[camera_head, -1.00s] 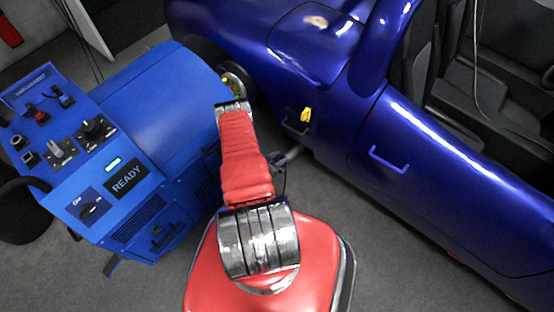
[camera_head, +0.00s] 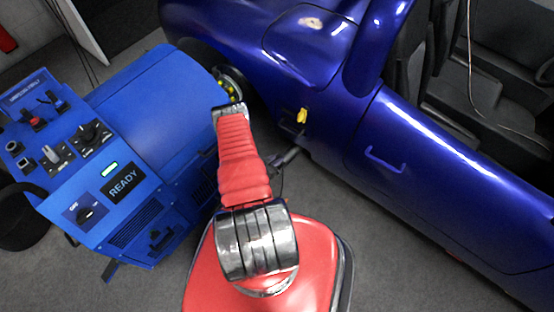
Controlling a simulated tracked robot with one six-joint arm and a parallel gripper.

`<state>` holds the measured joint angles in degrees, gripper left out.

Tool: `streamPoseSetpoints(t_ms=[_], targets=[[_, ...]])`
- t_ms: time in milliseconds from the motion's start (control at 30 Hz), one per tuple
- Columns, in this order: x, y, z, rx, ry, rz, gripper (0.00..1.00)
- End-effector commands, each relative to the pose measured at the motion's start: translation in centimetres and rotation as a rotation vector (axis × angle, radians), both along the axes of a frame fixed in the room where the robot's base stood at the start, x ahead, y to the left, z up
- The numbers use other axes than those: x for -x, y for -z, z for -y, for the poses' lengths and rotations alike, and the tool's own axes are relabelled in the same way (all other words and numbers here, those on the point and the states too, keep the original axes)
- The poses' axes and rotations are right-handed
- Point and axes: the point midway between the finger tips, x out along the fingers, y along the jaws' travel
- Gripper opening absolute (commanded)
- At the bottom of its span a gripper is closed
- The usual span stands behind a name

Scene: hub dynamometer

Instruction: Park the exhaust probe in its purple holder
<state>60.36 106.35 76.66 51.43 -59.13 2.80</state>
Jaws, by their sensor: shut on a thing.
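My red arm rises from the bottom middle, between the blue dynamometer and the blue car. My gripper is hidden behind the arm, so I cannot see its jaws. A grey rod-like piece with a dark part (camera_head: 286,157) shows just right of the arm, close to the car's lower side, with a thin dark cable below it. It may be the exhaust probe, but I cannot tell. I cannot make out the purple holder.
The blue dynamometer (camera_head: 160,105) with its switch panel and READY sign stands at left. The car (camera_head: 440,180) fills the right, with a yellow piece (camera_head: 303,115) and a door handle (camera_head: 385,160) on its side. Grey floor is open at the lower right.

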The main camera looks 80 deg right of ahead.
Motion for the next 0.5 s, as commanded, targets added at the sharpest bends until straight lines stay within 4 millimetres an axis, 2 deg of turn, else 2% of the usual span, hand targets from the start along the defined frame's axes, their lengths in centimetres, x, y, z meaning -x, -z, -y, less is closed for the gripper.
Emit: streamPoseSetpoints(t_ms=[500], targets=[[-0.03, -0.46, 0.05, 0.001, 0.001, 0.000, 0.00]])
